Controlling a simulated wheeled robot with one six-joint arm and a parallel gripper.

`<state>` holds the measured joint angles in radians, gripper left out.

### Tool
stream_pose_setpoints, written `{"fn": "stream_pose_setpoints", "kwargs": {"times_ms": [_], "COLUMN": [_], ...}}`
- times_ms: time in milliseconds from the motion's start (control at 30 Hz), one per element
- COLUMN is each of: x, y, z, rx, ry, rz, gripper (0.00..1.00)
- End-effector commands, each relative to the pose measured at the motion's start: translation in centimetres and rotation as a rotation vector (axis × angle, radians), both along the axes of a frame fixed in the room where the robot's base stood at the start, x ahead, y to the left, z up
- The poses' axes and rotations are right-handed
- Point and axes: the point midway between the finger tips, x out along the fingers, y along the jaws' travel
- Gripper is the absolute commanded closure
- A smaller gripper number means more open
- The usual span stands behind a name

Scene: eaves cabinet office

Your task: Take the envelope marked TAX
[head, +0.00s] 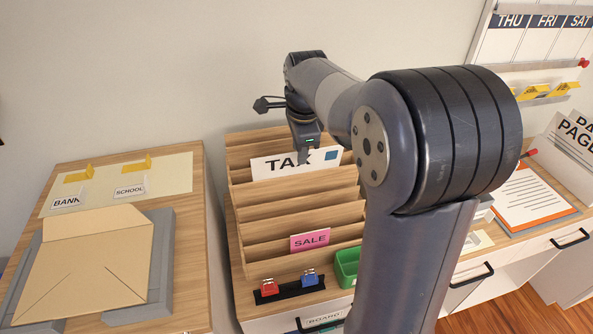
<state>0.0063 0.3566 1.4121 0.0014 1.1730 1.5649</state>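The white envelope marked TAX (273,166) stands upright in an upper slot of the wooden letter rack (287,217). A small blue square shows at its upper right corner. My gripper (305,156) is over the envelope's top edge, in front of the last letter of TAX. It points down from my arm, which reaches in from the right. The fingertips are small and dark here, so I cannot tell whether they are open or closed on the paper. My arm hides part of the rack's right side.
A pink SALE card (310,240) stands in a lower slot. Red (269,287) and blue (309,280) items and a green tray (347,266) are in front. A tan envelope (85,265) lies on a grey stand at left. Paper and a clipboard (533,199) are at right.

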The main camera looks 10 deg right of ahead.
Motion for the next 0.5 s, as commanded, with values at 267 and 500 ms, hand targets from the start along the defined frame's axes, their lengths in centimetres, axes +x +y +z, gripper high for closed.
{"fn": "stream_pose_setpoints", "kwargs": {"times_ms": [267, 500], "x": [0.5, 0.7], "y": [0.3, 0.3], "z": [-3.8, -4.3], "rx": [0.000, 0.000], "ry": [0.003, 0.000], "rz": [0.000, 0.001], "gripper": [0.69, 0.69]}}
